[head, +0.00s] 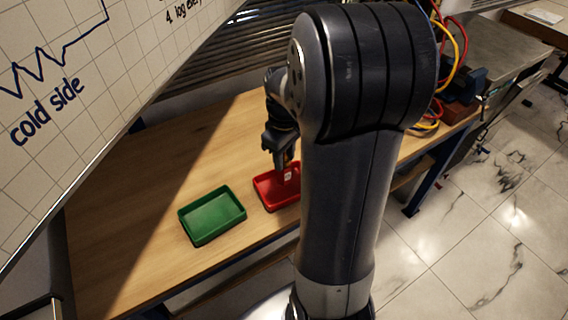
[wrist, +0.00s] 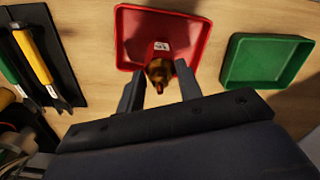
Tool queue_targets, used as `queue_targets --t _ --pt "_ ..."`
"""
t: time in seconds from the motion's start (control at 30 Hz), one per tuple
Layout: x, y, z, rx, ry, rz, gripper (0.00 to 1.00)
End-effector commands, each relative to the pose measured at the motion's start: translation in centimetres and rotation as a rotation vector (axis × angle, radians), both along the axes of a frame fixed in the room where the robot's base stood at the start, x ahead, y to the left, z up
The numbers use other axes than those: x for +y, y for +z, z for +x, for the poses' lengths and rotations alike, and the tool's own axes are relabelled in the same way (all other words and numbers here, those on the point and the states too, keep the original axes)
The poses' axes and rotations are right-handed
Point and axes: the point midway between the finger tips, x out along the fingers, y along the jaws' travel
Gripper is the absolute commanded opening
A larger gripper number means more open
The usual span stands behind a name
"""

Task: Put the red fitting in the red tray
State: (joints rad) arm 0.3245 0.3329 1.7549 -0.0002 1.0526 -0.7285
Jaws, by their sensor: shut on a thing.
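My gripper (wrist: 158,82) is shut on the red fitting (wrist: 160,71), which shows a brass-coloured body, a red end and a white label. The red tray (wrist: 127,35) lies beyond the fingers in the wrist view, and the fitting overlaps its inside and near rim there. In the head view my gripper (head: 284,158) points down over the red tray (head: 264,202), with the fitting's white label (head: 288,175) below the fingers. My arm hides the tray's right part in the head view. I cannot tell whether the fitting touches the tray floor.
A green tray (head: 212,214) stands empty beside the red one on the wooden bench (head: 140,250). Tools with yellow and green handles lie on a dark mat (wrist: 62,60). Coloured cables (head: 452,60) are at the bench's far right. A slanted whiteboard (head: 100,80) is at left.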

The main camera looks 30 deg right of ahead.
Motion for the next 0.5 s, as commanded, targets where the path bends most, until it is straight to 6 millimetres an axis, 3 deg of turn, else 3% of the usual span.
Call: queue_targets --t 0.2,0.5 --pt "0.0 -2.8 0.0 0.003 0.0 0.001 0.07" --pt "0.0 -3.0 0.0 0.0 0.0 0.0 0.07"
